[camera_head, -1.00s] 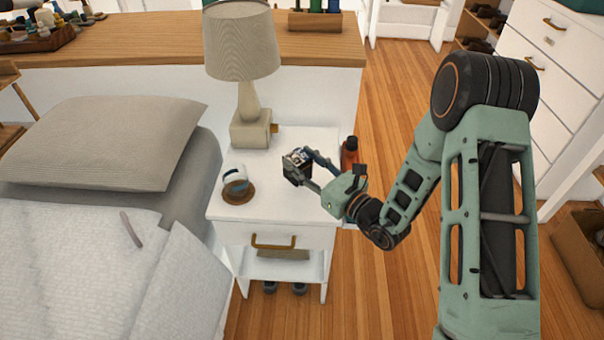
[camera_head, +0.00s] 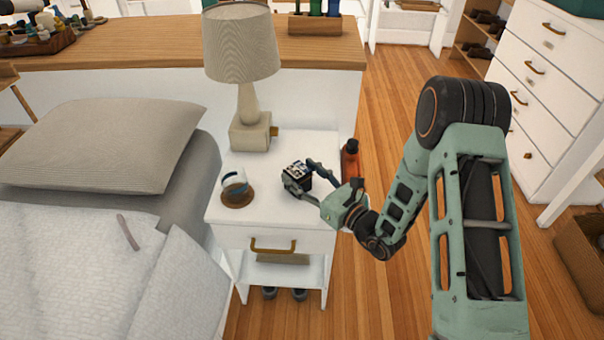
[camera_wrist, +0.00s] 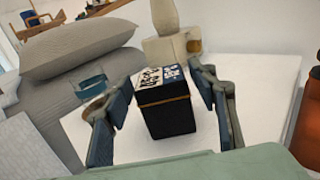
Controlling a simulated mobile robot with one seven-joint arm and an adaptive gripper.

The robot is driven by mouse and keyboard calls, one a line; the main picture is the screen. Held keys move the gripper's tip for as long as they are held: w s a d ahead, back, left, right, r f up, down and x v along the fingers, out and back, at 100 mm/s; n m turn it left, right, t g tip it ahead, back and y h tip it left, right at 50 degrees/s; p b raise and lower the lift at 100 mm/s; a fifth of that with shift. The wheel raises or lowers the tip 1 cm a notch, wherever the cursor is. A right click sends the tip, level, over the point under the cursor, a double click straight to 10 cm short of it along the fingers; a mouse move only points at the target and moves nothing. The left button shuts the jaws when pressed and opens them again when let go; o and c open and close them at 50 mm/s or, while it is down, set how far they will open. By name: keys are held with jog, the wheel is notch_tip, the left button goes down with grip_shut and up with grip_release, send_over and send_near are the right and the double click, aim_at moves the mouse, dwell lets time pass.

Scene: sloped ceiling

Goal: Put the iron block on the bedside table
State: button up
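The iron block (camera_head: 298,175) is a small dark box with a white-and-blue patterned top. It stands upright on the white top of the bedside table (camera_head: 262,205), right of the middle. In the wrist view the block (camera_wrist: 166,115) sits between the two fingers of my gripper (camera_wrist: 160,82), with a visible gap on each side. My gripper (camera_head: 301,172) is open around the block, reaching in from the right. The block's lower end is partly hidden in the head view by a finger.
A lamp (camera_head: 242,60) stands at the table's back left. A glass on a brown coaster (camera_head: 236,198) is left of the block. A reddish-brown bottle (camera_head: 350,160) is near the right edge. The bed (camera_head: 80,240) adjoins on the left; open floor lies right.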

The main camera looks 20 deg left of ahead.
jog(key=shift+r, duration=0.15)
jog(key=shift+d+r, duration=0.1)
jog(key=shift+d, duration=0.05)
jog(key=p+v, duration=0.1)
jog(key=v, duration=1)
jog(key=shift+s+d+p, duration=0.3)
jog(key=shift+s+p, duration=0.05)
jog(key=shift+p, duration=0.05)
